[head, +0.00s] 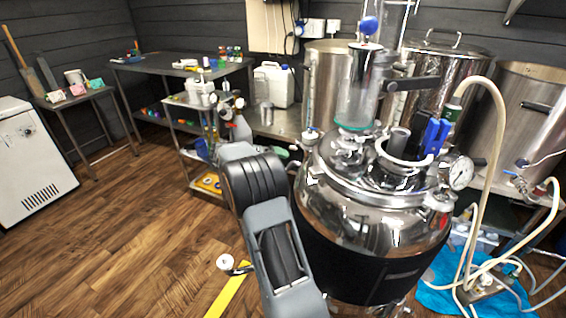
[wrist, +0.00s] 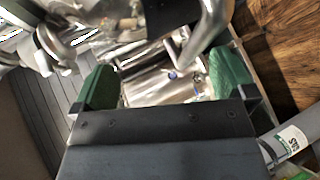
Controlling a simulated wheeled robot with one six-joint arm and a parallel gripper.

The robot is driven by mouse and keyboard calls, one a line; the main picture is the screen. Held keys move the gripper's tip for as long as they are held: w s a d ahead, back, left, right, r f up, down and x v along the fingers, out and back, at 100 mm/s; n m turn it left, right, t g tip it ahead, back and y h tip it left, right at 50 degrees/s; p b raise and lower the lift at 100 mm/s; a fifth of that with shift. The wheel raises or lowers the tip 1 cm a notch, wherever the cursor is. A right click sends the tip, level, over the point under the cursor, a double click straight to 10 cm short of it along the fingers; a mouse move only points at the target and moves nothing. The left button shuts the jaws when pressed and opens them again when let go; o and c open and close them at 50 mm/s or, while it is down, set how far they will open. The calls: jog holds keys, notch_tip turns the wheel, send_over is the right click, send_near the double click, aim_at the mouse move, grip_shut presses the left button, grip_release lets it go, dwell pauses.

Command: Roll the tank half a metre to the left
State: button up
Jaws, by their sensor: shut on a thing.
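The tank (head: 365,245) stands at centre right in the head view. It is a shiny steel vessel with a dark jacket, a domed lid, a clear cylinder on top, a pressure gauge and a beige hose. My gripper shows in the wrist view (wrist: 164,78), with a green pad on either side of shiny metal. It is shut on a metal part of the tank; exactly which part is hard to tell. In the head view my arm reaches to the tank's left side and mostly hides the gripper.
Yellow tape (head: 229,293) and a small white round object (head: 224,262) lie on the floor left of the tank. A trolley (head: 207,186) stands behind my arm. Hoses (head: 487,130) trail over a blue sheet (head: 440,280) at right. The wood floor at left is open.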

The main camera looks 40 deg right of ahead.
jog(key=s+a+r+m+g, duration=0.1)
jog(key=s+a+r, duration=0.1)
jog(key=r, duration=0.1)
jog(key=s+a+r+m+g, duration=0.1)
jog(key=s+a+r, duration=0.1)
jog(key=s+r, duration=0.1)
jog(key=s+a+r+g, duration=0.2)
jog(key=s+r, duration=0.1)
jog(key=shift+m+y, duration=0.3)
jog(key=shift+m, duration=0.1)
jog(key=c, duration=0.7)
jog(key=shift+s+d+f, duration=0.3)
jog(key=shift+d+f, duration=0.15)
jog(key=shift+f, duration=0.05)
jog(key=shift+a, duration=0.1)
jog(key=shift+c, duration=0.2)
